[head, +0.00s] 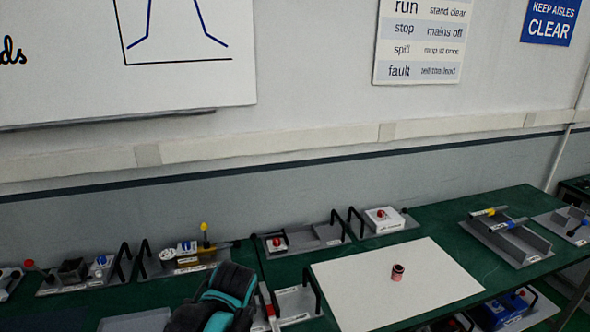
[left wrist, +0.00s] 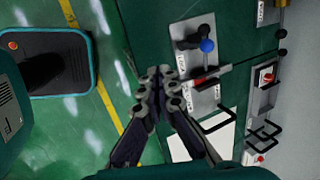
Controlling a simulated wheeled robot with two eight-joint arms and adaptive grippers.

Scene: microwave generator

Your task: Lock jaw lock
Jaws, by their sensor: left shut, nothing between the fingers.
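My left gripper (left wrist: 161,78) is shut and empty in the left wrist view, with its fingertips together over the edge of the green bench. Just right of the fingertips is a grey plate with a red-and-white lever (left wrist: 208,77). Above it is a grey plate with a black part and a blue ball knob (left wrist: 207,46). In the head view my left arm covers part of the bench front, and a red-tipped lever (head: 270,311) shows beside it. I cannot tell which fixture is the jaw lock. My right gripper is not in view.
Several grey fixture trays line the back of the green bench (head: 505,205). More trays stand at the right (head: 512,245). The left wrist view shows open green floor (left wrist: 65,130) with yellow lines.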

